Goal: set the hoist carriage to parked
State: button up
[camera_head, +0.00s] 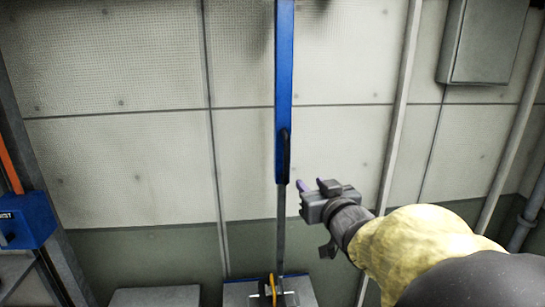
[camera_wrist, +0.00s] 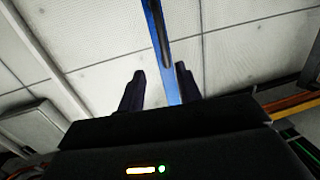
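A long blue vertical bar (camera_head: 284,70) stands in front of the wall in the head view, with a black handle (camera_head: 285,155) near its lower end. A blue box (camera_head: 25,221), its lettering partly cut off and ending in "IST", sits at the left edge on an orange rail. I cannot tell for sure which part is the hoist carriage. My gripper (camera_head: 311,184) is open and appears empty, just right of the bar's lower end. In the wrist view, the bar (camera_wrist: 173,70) and handle (camera_wrist: 157,32) show beyond and between the spread fingers (camera_wrist: 160,72).
A grey wall box (camera_head: 484,42) hangs at the upper right. Pipes (camera_head: 400,100) run up the wall to the right. The wall left of the bar is clear.

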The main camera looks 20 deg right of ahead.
aim_at(288, 151)
jog(key=shift+s+r+t, duration=0.3)
jog(key=shift+r+t, duration=0.2)
jog(key=shift+r, duration=0.45)
jog(key=w+p, duration=0.1)
jog(key=w, duration=0.4)
jog(key=w+d+p, duration=0.1)
jog(key=w+p, duration=0.1)
jog(key=w, duration=0.4)
jog(key=w+p, duration=0.2)
jog(key=w, duration=0.4)
jog(key=shift+w+d, duration=0.2)
jog(key=shift+d, duration=0.05)
grip_shut()
